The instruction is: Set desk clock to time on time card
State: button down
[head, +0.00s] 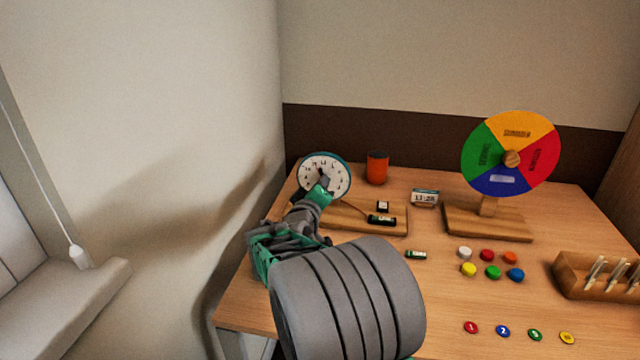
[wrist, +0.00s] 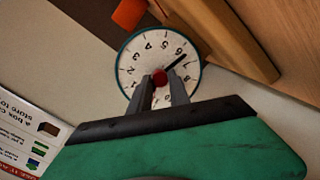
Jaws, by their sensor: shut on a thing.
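The desk clock (head: 338,161) has a round white face and a teal rim, and stands at the back left of the table. It also shows in the wrist view (wrist: 128,58), turned nearly upside down. My gripper (head: 322,184) is in front of the face. In the wrist view its fingers (wrist: 160,82) are shut on the red knob (wrist: 159,76) at the centre of the face. One dark hand (wrist: 176,62) points between 6 and 7. The other hand cannot be made out. The time card (head: 425,198) stands right of the clock and appears to read 11:28.
A wooden board (head: 345,218) with small dark parts lies before the clock. An orange cup (head: 377,168) stands close right of it. A coloured spinner wheel (head: 483,125), several counters (head: 493,271) and a wooden rack (head: 572,283) are further right. A wall is close on the left.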

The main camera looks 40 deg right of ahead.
jog(key=n+p, duration=0.2)
jog(key=n, duration=0.2)
jog(key=shift+f+n+h+p, duration=0.1)
jog(key=shift+n+h+p, duration=0.3)
jog(key=shift+n+p, duration=0.9)
jog(key=shift+n, duration=0.4)
jog(key=shift+g, duration=0.3)
jog(key=c, duration=1.2)
grip_release()
jog(key=shift+a, duration=0.1)
jog(key=v, duration=0.7)
jog(key=shift+s+a, duration=0.15)
jog(key=shift+a, duration=0.15)
